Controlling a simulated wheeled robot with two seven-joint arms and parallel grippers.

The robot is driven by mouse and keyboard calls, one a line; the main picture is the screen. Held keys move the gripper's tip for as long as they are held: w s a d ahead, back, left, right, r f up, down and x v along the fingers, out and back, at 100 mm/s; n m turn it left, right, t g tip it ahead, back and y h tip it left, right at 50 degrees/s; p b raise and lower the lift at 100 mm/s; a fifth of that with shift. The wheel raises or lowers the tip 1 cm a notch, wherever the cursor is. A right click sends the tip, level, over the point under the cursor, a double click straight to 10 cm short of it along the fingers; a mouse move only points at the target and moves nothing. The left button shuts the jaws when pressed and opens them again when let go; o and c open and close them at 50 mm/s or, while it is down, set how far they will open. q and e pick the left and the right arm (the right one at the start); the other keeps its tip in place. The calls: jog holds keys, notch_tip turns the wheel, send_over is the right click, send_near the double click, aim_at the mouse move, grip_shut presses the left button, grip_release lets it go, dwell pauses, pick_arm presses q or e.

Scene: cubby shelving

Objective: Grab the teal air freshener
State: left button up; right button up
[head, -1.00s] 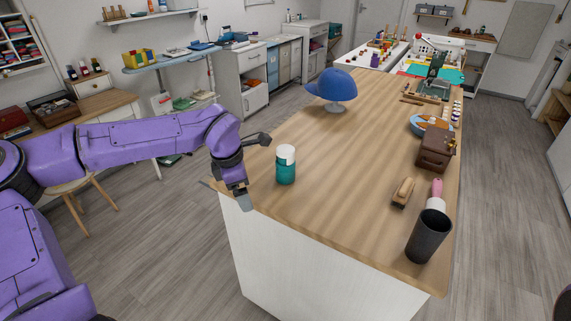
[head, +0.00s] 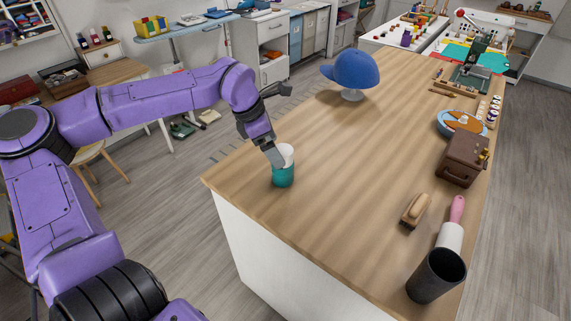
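The teal air freshener (head: 283,177) is a small upright canister with a white top. It stands on the wooden worktop (head: 320,190) near its left front corner. My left gripper (head: 276,158) comes down from the upper left, and its grey finger overlaps the canister's white top in the picture. The finger hides part of the top's left side. Whether it touches the canister, and how far the fingers are apart, I cannot tell. My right gripper is out of view.
A blue cap (head: 352,69) sits on a stand farther back. A dark cup (head: 435,277), a wooden-handled brush (head: 415,210), a pink-handled roller (head: 457,210) and a brown box (head: 462,158) line the right side. The worktop's middle is clear.

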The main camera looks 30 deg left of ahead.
pick_arm(q)
jog(key=x, duration=0.2)
jog(key=p+x, duration=0.1)
jog(key=x, duration=0.3)
jog(key=shift+w+f, duration=0.25)
jog(key=shift+w, duration=0.2)
jog(key=shift+f, duration=0.35)
jog(key=c, duration=1.2)
